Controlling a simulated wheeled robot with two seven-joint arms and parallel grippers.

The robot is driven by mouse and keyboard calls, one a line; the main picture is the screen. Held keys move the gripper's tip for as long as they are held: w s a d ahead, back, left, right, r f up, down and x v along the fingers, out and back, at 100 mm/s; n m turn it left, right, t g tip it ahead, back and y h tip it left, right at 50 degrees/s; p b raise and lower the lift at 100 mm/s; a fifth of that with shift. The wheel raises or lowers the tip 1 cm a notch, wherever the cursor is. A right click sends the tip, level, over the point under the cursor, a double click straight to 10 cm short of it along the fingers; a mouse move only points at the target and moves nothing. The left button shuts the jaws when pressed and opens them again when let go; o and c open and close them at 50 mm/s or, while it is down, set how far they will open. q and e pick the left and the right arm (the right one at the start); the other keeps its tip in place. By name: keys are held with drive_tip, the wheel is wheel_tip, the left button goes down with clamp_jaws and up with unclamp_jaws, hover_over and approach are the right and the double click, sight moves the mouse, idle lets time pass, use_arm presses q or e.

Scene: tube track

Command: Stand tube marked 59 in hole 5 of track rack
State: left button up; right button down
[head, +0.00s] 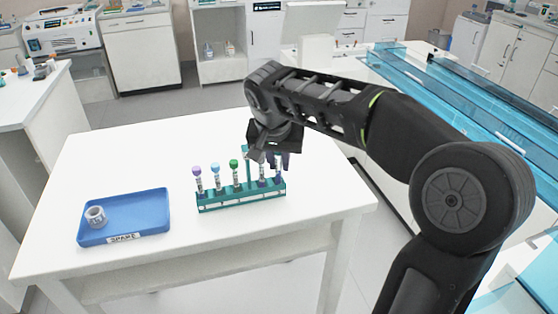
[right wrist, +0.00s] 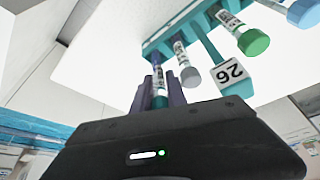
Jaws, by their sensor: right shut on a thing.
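The teal track rack (head: 240,203) stands on the white table and holds several capped tubes in a row. From the left are a purple-capped tube (head: 197,180), a blue-capped tube (head: 215,177) and a green-capped tube (head: 235,172). A grey-capped tube (right wrist: 190,72) stands beside the held one. My right gripper (right wrist: 160,88) is shut on a tube (right wrist: 157,72) with a dark green cap, at the rack's right end. I cannot tell how deep this tube sits, and its mark is not readable. My left gripper is not in view.
A blue tray (head: 150,221) labelled SPARE lies to the left, holding a grey-white ring-shaped item (head: 95,216). The table (head: 130,160) is clear behind the tray.

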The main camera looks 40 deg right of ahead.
drive_tip(key=c, duration=1.3)
unclamp_jaws()
drive_tip(key=shift+o, duration=0.2)
drive_tip(key=v, duration=0.7)
drive_tip(key=shift+s+r, duration=0.15)
drive_tip(key=shift+r, duration=0.2)
drive_tip(key=shift+a, duration=0.1)
